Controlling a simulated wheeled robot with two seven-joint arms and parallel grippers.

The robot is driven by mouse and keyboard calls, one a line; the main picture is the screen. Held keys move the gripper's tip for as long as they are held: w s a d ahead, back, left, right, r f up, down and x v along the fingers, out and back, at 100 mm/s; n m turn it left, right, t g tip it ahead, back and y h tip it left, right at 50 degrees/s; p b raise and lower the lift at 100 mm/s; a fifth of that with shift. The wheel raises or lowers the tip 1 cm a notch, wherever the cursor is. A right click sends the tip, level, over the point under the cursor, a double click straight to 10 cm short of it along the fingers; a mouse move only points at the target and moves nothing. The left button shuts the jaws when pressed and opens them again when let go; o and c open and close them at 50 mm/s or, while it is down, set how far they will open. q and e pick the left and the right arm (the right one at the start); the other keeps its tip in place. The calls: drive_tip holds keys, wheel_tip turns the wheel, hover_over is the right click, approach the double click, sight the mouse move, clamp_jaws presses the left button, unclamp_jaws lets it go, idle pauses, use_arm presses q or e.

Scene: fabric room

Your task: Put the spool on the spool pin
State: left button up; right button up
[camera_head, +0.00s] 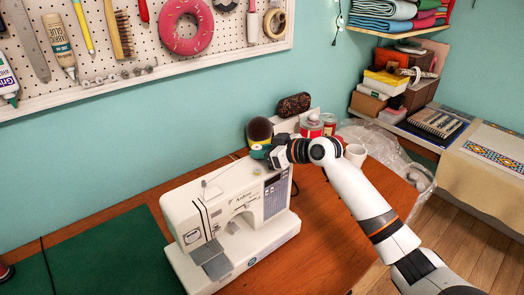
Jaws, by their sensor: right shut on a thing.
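A white sewing machine (225,215) stands on the wooden table. My right arm comes in from the lower right, and its gripper (268,154) is over the back right end of the machine's top. The gripper is shut on a small teal thing, which looks like the spool (259,153); the fingers hide part of it. A thin pin-like part (204,184) stands on the machine's top left; I cannot tell if it is the spool pin. A small pale yellowish part (257,171) shows on the top just below the gripper. My left gripper is not in view.
A dark brown rounded thing (259,130) stands behind the gripper. A green cutting mat (100,255) lies left of the machine. A pegboard (120,40) hangs above.

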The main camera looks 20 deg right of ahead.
drive_tip(key=o, duration=1)
drive_tip(key=b+v, duration=0.2)
drive_tip(key=v, duration=1)
